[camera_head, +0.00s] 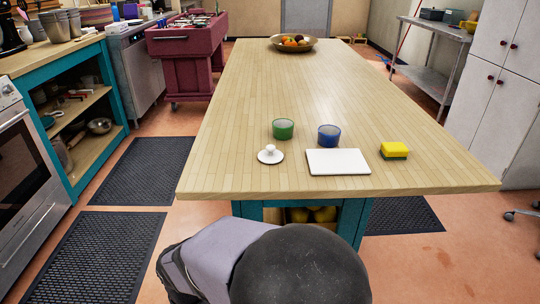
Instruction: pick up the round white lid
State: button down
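The round white lid (270,156) lies on the wooden table (235,177) near its front edge. It has a small knob on top. Nothing touches it that I can see, and it is apart from the green cup behind it and the white board to its right. My gripper is not in view. A grey and black part of my own body shows at the bottom of the picture, below the table's front edge.
A green cup (283,129), a blue cup (329,135), a white board (338,162) and a yellow-green sponge (394,151) stand near the lid. A fruit bowl (276,44) is at the far end. The table's left front and long middle are clear.

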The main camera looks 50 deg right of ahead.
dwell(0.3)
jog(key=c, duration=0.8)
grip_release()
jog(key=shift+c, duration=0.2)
